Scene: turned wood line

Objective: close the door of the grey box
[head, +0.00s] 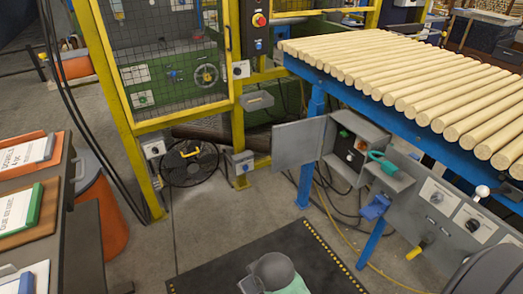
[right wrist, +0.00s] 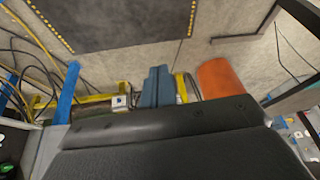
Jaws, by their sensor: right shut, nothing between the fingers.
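The grey box (head: 343,172) is mounted below the blue-framed conveyor in the head view. Its door (head: 298,147) stands wide open, swung out to the left as a flat grey panel. Inside the open box are dark fittings with a green and a red part. My right gripper (right wrist: 158,72) shows in the right wrist view with its fingers together and nothing between them, apart from the door. I cannot make out its fingers in the head view. My left gripper is not in view.
A teal-handled item (head: 388,166) sits on a grey ledge right of the box. Wooden rods (head: 410,75) lie on the conveyor. A yellow fenced cage (head: 170,75) stands left. The floor before the box holds a dark mat (head: 215,275).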

